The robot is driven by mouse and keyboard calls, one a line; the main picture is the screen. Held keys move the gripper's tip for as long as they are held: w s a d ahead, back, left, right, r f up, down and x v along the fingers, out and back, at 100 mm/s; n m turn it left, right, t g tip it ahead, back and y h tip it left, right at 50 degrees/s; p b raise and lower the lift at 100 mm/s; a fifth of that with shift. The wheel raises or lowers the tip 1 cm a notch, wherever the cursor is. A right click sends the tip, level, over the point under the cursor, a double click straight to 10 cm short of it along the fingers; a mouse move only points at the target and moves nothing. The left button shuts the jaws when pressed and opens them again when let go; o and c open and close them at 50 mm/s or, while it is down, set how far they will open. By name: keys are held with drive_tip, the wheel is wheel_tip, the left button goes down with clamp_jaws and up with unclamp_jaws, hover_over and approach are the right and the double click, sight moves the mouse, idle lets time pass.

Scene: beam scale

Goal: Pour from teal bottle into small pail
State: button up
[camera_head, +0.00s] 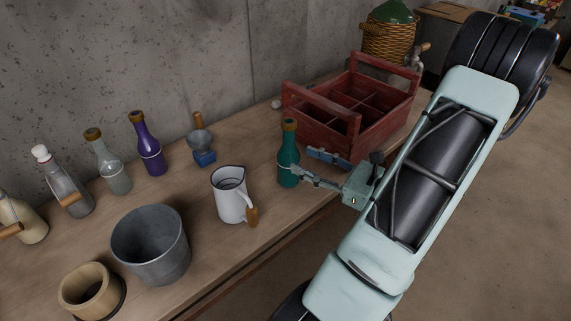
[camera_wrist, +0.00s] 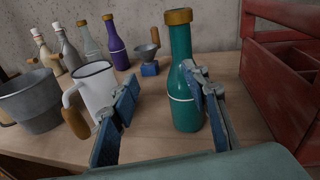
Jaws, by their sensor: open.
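The teal bottle (camera_head: 288,158) stands upright on the table, with a brown cap and a pale ring; it also shows in the wrist view (camera_wrist: 181,100). My gripper (camera_head: 308,164) is open beside it, its fingers pointing at the bottle. In the wrist view my gripper (camera_wrist: 160,80) has its right finger overlapping the bottle's right side, while the left finger is well clear to the left. I cannot tell whether the right finger touches it. The grey metal pail (camera_head: 150,269) stands upright at the front left of the table; it also shows in the wrist view (camera_wrist: 35,112).
A white jug (camera_head: 229,200) stands between pail and bottle. A red wooden crate (camera_head: 365,95) is close behind my gripper. A purple bottle (camera_head: 149,150), other bottles and a small funnel (camera_head: 200,140) line the back. A wooden tub (camera_head: 85,290) sits left of the pail.

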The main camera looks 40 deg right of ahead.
sight(293, 140)
drive_tip(key=w+m, duration=0.1)
drive_tip(key=w, duration=0.2)
drive_tip(key=w+m+h+p, duration=0.1)
drive_tip(key=w, duration=0.2)
drive_tip(key=w+d+r+t+h, duration=0.1)
drive_tip(key=w, duration=0.2)
drive_tip(key=shift+w+m+p, duration=0.35)
drive_tip(key=shift+m, duration=0.05)
clamp_jaws()
drive_tip(key=shift+r, duration=0.1)
